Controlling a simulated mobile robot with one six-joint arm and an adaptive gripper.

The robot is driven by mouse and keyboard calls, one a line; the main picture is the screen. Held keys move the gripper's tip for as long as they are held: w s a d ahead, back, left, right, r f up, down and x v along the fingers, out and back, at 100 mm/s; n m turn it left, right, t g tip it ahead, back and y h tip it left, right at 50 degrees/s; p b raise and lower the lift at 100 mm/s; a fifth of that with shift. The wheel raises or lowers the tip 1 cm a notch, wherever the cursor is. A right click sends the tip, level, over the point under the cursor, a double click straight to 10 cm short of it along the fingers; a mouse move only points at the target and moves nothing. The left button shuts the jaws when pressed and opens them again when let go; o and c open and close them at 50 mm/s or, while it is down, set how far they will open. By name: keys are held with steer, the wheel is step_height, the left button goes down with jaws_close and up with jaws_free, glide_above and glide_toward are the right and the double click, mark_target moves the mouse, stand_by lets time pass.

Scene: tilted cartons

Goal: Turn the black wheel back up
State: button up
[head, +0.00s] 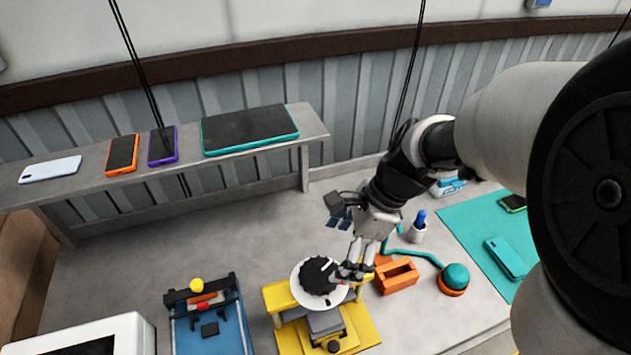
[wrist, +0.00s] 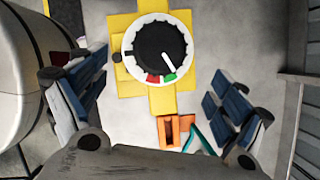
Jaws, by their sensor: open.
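The black wheel (head: 316,274) sits on a round white dial plate (head: 297,291) on a yellow stand (head: 360,335). In the wrist view the wheel (wrist: 156,45) has a white pointer line aimed to the lower right, near the green mark (wrist: 169,76) on the plate's lower rim. A red mark (wrist: 152,78) lies beside the green one. My gripper (head: 354,266) hangs over the right side of the dial in the head view and hides part of it. In the wrist view its fingers (wrist: 158,80) are spread wide and empty, with the wheel between and beyond them.
An orange box (head: 397,278) stands just right of the dial, near a teal-domed button (head: 455,278). A blue fixture (head: 208,320) stands at left. A grey shelf (head: 315,128) behind holds several phones and a tablet (head: 250,130). A teal mat (head: 480,225) lies at right.

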mark_target(321, 272)
steer(key=b+x, duration=0.2)
steer(key=x, duration=0.7)
steer(key=shift+c, duration=0.5)
steer(key=c, duration=1)
